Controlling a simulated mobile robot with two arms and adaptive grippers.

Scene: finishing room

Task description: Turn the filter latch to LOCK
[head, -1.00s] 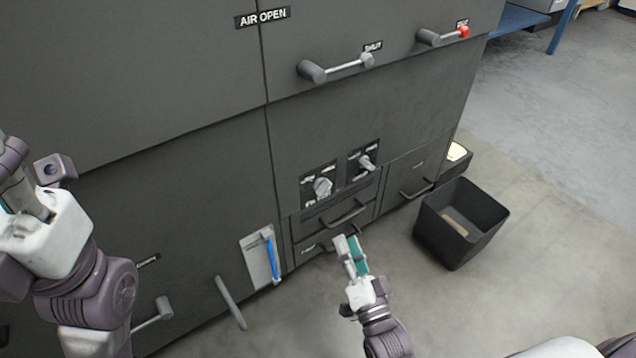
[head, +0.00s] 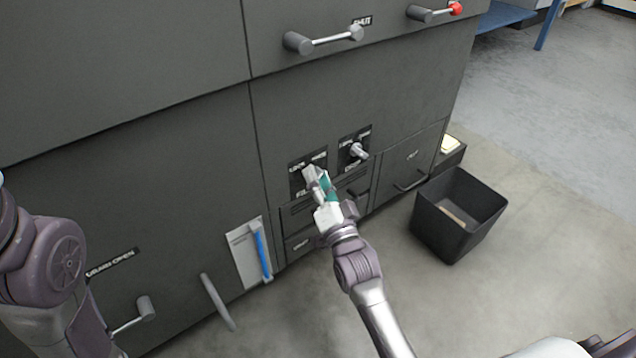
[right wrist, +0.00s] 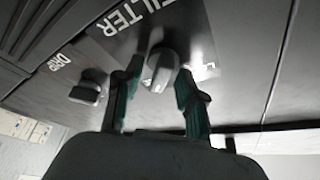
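The filter latch is a light grey knob (right wrist: 160,68) on a dark plate lettered FILTER (right wrist: 115,30) in the right wrist view. My right gripper (right wrist: 155,92) is open, with its green-padded fingers on either side of the knob. I cannot tell whether the fingers touch it. In the head view the right gripper (head: 318,178) covers most of the knob and part of the filter plate (head: 296,170). Which label the knob points at is not clear. My left arm (head: 50,265) shows at the left edge of the head view, but its gripper is out of frame.
A second knob on the DRIP plate (head: 357,151) sits just right of the filter plate. Drawers with bar handles (head: 410,183) lie below and right. A black bin (head: 455,225) stands on the floor. A blue handle (head: 262,252) and lever handles project from the cabinet.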

